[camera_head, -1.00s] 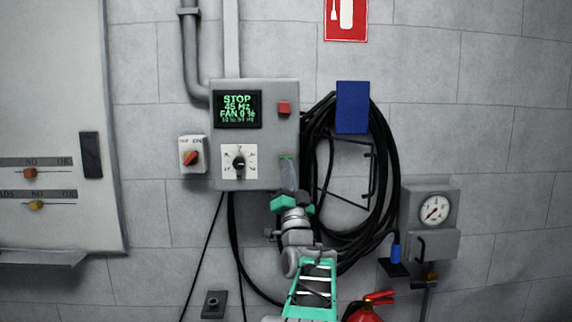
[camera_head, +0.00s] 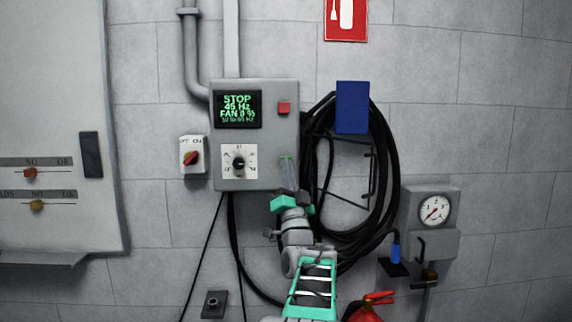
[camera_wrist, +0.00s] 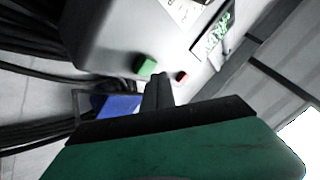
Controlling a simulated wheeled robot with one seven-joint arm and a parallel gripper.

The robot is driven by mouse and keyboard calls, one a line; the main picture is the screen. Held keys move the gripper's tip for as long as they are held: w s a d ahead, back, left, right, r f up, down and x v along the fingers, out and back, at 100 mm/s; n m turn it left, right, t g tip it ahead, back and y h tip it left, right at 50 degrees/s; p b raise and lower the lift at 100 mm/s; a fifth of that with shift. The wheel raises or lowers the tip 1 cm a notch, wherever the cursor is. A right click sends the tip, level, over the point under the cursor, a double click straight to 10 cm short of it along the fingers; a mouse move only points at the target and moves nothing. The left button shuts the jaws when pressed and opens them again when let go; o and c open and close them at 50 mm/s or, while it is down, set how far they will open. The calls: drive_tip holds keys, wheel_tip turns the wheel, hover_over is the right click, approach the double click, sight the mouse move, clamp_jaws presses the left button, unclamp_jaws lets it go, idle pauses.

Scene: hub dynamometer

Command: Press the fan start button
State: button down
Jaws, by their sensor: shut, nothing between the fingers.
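A grey control box (camera_head: 228,184) hangs on the wall. Its display (camera_head: 238,109) reads STOP, 45 Hz, FAN 0 %. A green button sits low on the right of the box; it shows in the wrist view (camera_wrist: 145,66), and in the head view only a green sliver (camera_head: 286,157) shows above my fingertips. A red button (camera_head: 284,107) is higher up and also shows in the wrist view (camera_wrist: 182,76). My gripper (camera_head: 289,165) is shut and empty, its tips close beside the green button in the wrist view (camera_wrist: 160,77). I cannot tell whether they touch it.
A dial (camera_head: 239,163) is on the box, left of my gripper. A red rotary switch (camera_head: 192,158) is further left. A black cable coil (camera_head: 383,205) and a blue block (camera_head: 352,107) are close on the right. A gauge (camera_head: 434,210) and a red extinguisher (camera_head: 367,311) are lower right.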

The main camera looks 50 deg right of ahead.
drive_tip(key=shift+w+d, duration=0.45)
drive_tip(key=shift+w, duration=0.05)
idle(0.5)
drive_tip(key=shift+s+a+b, duration=0.45)
drive_tip(key=shift+b, duration=0.3)
drive_tip(key=shift+s+a+f, duration=0.1)
